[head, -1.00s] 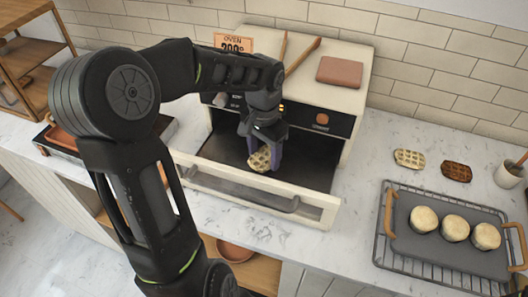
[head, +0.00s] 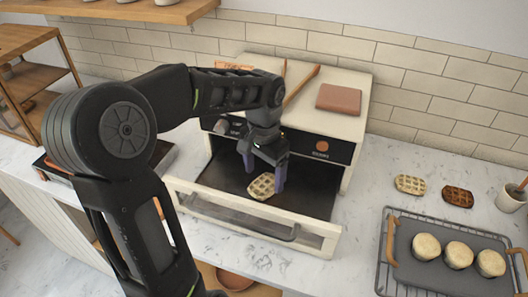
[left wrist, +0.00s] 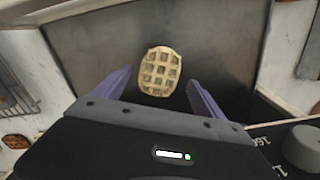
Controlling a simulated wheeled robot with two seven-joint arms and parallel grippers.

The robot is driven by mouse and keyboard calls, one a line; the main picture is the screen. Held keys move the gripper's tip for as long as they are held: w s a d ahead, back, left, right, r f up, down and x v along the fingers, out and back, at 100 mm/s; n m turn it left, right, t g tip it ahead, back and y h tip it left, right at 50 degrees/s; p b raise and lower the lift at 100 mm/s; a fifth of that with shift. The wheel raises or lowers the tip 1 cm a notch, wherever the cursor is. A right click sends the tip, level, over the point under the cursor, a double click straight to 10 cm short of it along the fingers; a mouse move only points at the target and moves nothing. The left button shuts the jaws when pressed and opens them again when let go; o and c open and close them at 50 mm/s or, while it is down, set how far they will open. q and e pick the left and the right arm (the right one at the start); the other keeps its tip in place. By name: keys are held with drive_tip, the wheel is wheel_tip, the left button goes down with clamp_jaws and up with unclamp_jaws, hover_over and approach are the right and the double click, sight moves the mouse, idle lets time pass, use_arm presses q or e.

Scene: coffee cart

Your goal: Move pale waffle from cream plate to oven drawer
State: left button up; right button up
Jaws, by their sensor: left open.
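A pale waffle (head: 262,187) lies flat on the dark floor of the open oven drawer (head: 215,178). It also shows in the left wrist view (left wrist: 160,71), lying between and just beyond the fingertips. My left gripper (head: 265,182) is open above and behind the waffle, its purple fingers apart and clear of it. In the left wrist view my left gripper (left wrist: 158,84) has a finger on either side with nothing between them. My right gripper does not show. The cream plate cannot be made out.
Another pale waffle (head: 409,184) and a brown waffle (head: 457,196) lie on the counter right of the oven. A wire rack (head: 400,277) holds a dark tray with wooden handles and several round buns. The drawer's front wall (head: 250,222) stands below the gripper.

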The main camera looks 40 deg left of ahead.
sight(264, 185)
use_arm(q)
wheel_tip(264, 185, up, 9)
idle(0.3)
idle(0.5)
